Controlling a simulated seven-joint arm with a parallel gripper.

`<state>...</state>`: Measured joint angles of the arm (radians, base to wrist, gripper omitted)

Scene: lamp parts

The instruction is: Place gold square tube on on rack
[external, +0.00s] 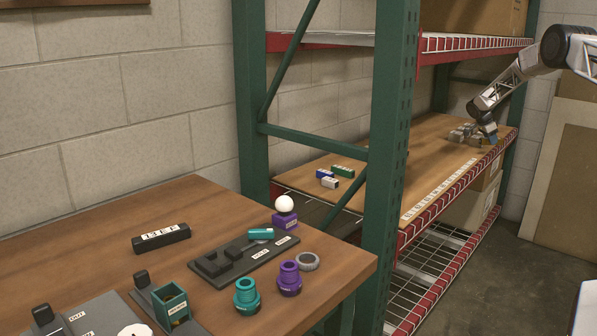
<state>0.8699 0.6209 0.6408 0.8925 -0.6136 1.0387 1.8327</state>
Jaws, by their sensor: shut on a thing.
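The rack (386,130) has green posts and red beams, with a wooden middle shelf (400,178). My gripper (488,138) reaches in from the upper right, low over the far right end of this shelf. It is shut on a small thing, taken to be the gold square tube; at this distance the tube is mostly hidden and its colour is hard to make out. I cannot tell whether it touches the shelf board.
Grey pieces (460,133) lie just left of my gripper. Green, blue and white blocks (328,177) lie at the shelf's near end. The shelf between is clear. A wooden table (190,200) with lamp parts stands in front. The upper shelf (455,43) hangs above.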

